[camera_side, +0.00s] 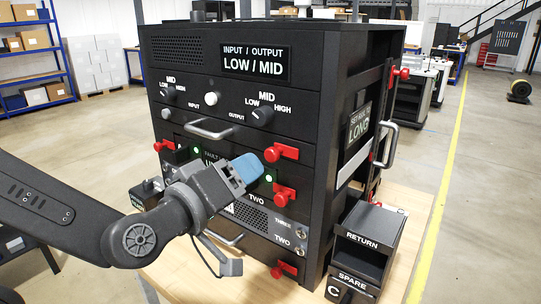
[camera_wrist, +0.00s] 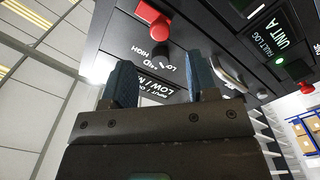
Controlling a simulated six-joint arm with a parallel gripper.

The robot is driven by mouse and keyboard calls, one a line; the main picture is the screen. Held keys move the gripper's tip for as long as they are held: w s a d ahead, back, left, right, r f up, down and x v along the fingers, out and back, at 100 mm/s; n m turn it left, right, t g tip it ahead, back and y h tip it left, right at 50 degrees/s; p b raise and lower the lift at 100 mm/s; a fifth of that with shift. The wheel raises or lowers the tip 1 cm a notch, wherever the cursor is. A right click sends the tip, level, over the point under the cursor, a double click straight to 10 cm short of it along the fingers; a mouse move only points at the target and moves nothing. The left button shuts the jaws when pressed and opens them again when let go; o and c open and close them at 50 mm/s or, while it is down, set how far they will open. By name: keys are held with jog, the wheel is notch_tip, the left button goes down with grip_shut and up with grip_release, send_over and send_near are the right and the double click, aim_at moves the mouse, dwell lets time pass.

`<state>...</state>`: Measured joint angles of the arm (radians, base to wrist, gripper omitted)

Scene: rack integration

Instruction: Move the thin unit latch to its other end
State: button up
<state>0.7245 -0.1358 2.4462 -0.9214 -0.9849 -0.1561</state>
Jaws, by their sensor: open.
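Several red latches show on the black rack's front in the side view: an upper right latch (camera_side: 281,152), one just below it (camera_side: 284,194), a left one (camera_side: 164,145) and a low one (camera_side: 284,269). I cannot tell for sure which belongs to the thin unit. My gripper (camera_side: 243,170) is in front of the rack, its blue fingertips close to the two right latches and covering part of the fault log panel. In the wrist view my gripper (camera_wrist: 161,84) is open with nothing between its fingers; a red latch (camera_wrist: 153,20) shows beyond it, and another (camera_wrist: 307,87) at the right edge.
A silver drawer handle (camera_side: 211,129) sticks out above my gripper, and a side handle (camera_side: 387,145) on the rack's right side. Knobs (camera_side: 260,116) sit on the upper panel. RETURN and SPARE bins (camera_side: 368,240) stand at the rack's right on the wooden table (camera_side: 408,200).

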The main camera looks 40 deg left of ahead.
aim_at(269, 157)
jog(key=w, duration=0.8)
jog(key=shift+w, duration=0.15)
grip_shut()
